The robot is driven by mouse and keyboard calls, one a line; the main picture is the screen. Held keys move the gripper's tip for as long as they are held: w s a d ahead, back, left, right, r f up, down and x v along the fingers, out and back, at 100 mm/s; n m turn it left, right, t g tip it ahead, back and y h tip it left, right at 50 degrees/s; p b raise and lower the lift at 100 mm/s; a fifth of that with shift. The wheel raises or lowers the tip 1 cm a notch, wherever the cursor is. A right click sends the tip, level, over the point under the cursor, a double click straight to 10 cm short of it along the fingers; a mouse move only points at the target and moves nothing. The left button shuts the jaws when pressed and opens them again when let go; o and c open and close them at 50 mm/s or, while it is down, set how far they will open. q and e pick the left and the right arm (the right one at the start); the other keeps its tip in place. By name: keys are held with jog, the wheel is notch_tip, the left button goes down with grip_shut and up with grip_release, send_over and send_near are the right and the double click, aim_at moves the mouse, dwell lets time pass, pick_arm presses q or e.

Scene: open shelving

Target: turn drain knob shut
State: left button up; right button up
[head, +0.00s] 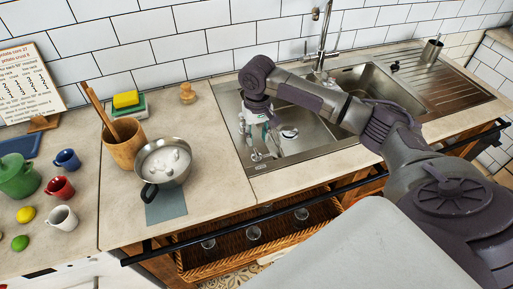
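My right gripper (266,155) reaches down from the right arm over the left basin of the steel sink (228,103). Its fingers look spread, with nothing seen between them. A round drain fitting (289,132) lies on the basin floor, just right of the gripper and apart from it in the picture. My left gripper is not in view.
The faucet (323,45) stands behind the sink. A steel pot (163,163), a wooden utensil holder (126,143) and several mugs stand on the counter at left. A wicker basket (275,233) with glasses sits below, behind a black rail. Counter between pot and sink is clear.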

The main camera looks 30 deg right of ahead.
aim_at(257, 152)
notch_tip(257, 152, down, 6)
jog(key=shift+w+r+p, duration=0.1)
jog(key=shift+p, duration=0.2)
jog(key=shift+f, duration=0.5)
grip_shut()
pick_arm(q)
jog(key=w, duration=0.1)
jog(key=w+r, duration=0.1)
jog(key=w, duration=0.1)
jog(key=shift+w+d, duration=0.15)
